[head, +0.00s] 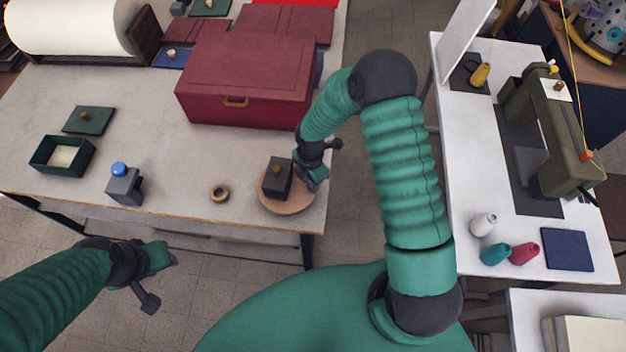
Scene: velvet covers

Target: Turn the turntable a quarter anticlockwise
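The turntable (296,206) is a round, light-wood disc at the table's front right corner. A dark grey block or box (275,184) with a brass knob on top stands upright on it, left of its middle. My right gripper (312,182) points down at the turntable's far right side, close beside the dark box. I cannot tell whether it touches either, or how far its fingers are apart. My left gripper (168,258) is off the table's front edge, away from the turntable, with nothing seen in it. Its finger opening is unclear.
A closed red case (245,80) lies behind the turntable. A brass ring (219,193), a grey block with a blue ball (124,190) and an open green box (47,160) stand along the front. A white table with a sewing machine (560,130) is at right.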

